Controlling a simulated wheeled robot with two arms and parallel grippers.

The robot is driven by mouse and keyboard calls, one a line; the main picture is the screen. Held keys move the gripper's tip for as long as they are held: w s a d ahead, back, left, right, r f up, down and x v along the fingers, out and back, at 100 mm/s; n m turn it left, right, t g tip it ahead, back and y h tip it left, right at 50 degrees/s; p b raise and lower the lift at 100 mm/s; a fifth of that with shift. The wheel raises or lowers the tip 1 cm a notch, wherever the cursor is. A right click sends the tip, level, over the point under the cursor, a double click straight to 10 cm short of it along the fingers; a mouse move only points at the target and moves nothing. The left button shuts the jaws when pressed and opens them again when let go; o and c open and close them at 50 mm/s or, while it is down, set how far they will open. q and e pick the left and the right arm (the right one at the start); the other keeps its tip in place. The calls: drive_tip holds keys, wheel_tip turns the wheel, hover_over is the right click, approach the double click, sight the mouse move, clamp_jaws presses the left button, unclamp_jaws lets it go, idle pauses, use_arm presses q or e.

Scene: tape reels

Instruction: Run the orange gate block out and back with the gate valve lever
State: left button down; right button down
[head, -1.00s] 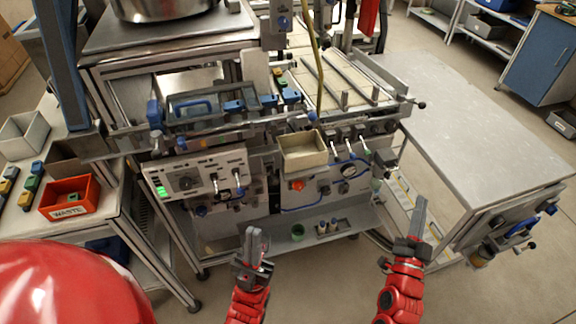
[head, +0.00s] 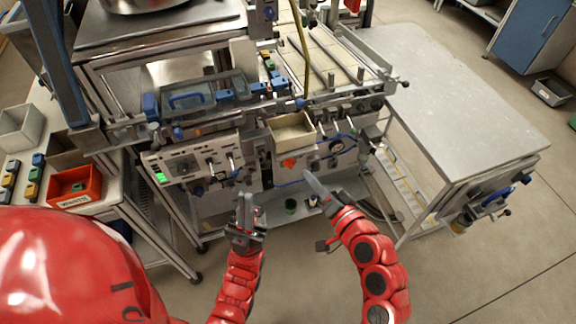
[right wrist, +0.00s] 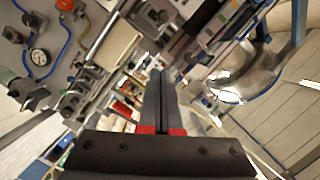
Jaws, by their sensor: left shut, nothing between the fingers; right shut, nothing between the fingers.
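A row of small levers (head: 353,130) stands on the front of the machine, right of the beige bin. I cannot tell which one is the gate valve lever. An orange-red part (head: 289,162) shows on the front panel below the bin; I cannot tell whether it is the gate block. My right gripper (head: 308,177) is shut and empty, in front of the lower panel, below the levers and apart from them. Its closed fingers also show in the right wrist view (right wrist: 160,85). My left gripper (head: 245,203) is shut and empty, pointing up before the machine's lower left part.
The beige bin (head: 292,132) juts from the machine front. A pressure gauge (head: 337,145) sits low on the panel. A control box (head: 192,165) with a green display is on the left. An orange-red WASTE bin (head: 76,188) and a grey table (head: 450,95) flank the machine.

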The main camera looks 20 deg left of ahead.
sight(265, 159)
drive_tip(key=w+a+f+p, duration=0.3)
drive_tip(key=w+a+p, duration=0.2)
drive_tip(key=a, duration=0.4)
drive_tip(key=shift+a+f+p, duration=0.3)
drive_tip(key=shift+p, duration=0.2)
